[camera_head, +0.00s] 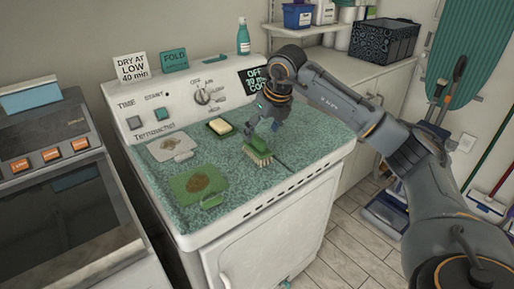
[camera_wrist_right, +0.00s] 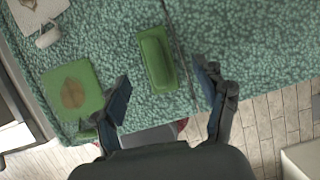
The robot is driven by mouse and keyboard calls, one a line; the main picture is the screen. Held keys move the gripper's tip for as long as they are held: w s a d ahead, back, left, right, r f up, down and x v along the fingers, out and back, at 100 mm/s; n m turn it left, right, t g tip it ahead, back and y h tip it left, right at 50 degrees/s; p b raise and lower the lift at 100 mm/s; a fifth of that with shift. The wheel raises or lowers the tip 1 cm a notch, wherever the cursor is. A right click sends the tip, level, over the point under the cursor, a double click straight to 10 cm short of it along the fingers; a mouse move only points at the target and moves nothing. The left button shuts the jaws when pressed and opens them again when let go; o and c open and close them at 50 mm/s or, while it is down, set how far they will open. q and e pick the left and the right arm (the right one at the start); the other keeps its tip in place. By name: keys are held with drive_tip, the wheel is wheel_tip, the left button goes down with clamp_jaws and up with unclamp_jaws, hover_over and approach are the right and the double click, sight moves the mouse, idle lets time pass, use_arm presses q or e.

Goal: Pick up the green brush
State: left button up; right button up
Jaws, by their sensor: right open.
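The green brush (camera_head: 262,141) lies on the speckled teal top of the white machine, near its front right, with pale bristles facing the front edge. In the right wrist view the brush (camera_wrist_right: 158,59) shows its green back from above, lying lengthwise. My right gripper (camera_head: 262,127) is open above and just behind the brush in the head view. In the wrist view its two fingers (camera_wrist_right: 164,90) are spread wide, with the brush between and beyond the tips, and nothing is held. Exact height above the brush cannot be told. My left gripper is not in view.
A green stained piece (camera_head: 212,200), a pale stained piece (camera_head: 160,154) and a yellow sponge (camera_head: 220,126) lie left of the brush. A thin dark line (camera_wrist_right: 181,50) runs beside it. The control panel (camera_head: 185,92) rises behind; the machine's front edge is close.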

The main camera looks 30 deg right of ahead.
sight(259, 137)
drive_tip(key=shift+w+a+f+p, duration=0.15)
drive_tip(key=shift+w+f+p, duration=0.15)
drive_tip(key=shift+f, duration=0.3)
drive_tip(key=p+x, duration=0.1)
drive_tip(key=x, duration=0.3)
drive_tip(key=shift+f, duration=0.1)
drive_tip(key=c, duration=1.3)
